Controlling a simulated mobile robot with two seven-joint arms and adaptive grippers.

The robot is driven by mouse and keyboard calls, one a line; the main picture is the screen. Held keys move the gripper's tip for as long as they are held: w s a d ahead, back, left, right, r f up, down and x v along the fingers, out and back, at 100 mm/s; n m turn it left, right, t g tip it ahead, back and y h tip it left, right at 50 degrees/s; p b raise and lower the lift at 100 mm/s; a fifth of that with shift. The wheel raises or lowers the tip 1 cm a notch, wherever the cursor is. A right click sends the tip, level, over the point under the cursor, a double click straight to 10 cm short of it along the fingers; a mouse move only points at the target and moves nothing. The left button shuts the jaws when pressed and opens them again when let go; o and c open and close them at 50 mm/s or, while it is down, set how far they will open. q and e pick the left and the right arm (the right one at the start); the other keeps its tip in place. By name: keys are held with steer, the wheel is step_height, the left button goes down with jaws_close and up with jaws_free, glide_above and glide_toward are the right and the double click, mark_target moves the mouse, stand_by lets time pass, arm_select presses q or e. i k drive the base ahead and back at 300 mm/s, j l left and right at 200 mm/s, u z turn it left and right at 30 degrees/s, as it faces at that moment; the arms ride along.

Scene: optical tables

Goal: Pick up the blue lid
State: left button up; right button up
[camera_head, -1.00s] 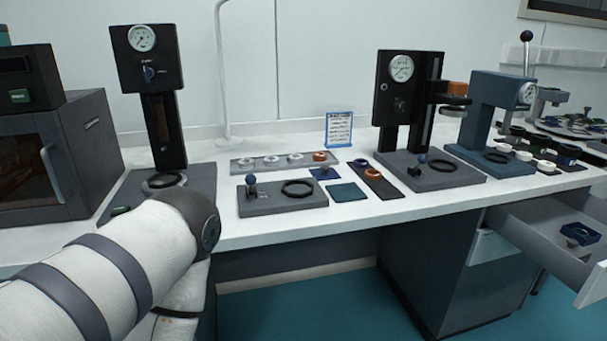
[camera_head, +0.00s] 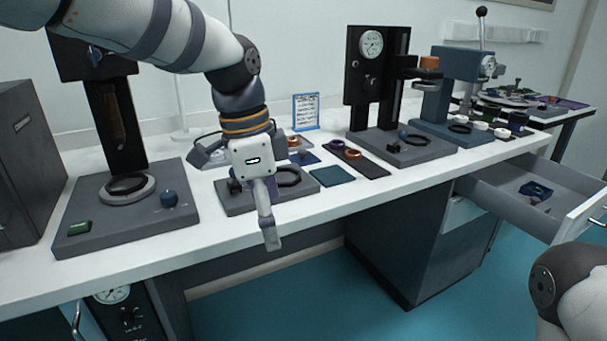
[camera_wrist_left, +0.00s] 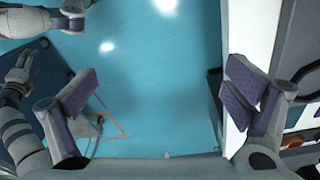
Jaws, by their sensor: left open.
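No piece is clearly recognisable as the blue lid in the head view. Small blue pieces there are a dark blue square with a small knob-like piece (camera_head: 305,157) on the bench, a dark blue ring (camera_head: 338,144) on a dark strip, and a blue piece (camera_head: 536,190) in the open drawer. My left gripper (camera_head: 266,218) points down over the bench's front edge, in front of the grey plate with the black ring. In the left wrist view its fingers (camera_wrist_left: 160,90) are wide apart with only floor between them. A dark gripper-like part (camera_wrist_left: 20,72) shows at the left there; its jaws are unclear.
The grey base plate (camera_head: 227,205) with a black ring is close behind my left gripper. Gauge stands rise at left (camera_head: 110,115) and right (camera_head: 372,95). The open drawer (camera_head: 500,207) juts out at right. A teal square (camera_head: 332,176) lies flat on the bench.

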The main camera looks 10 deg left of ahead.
mark_target(304, 157)
steer(key=i, duration=1.3)
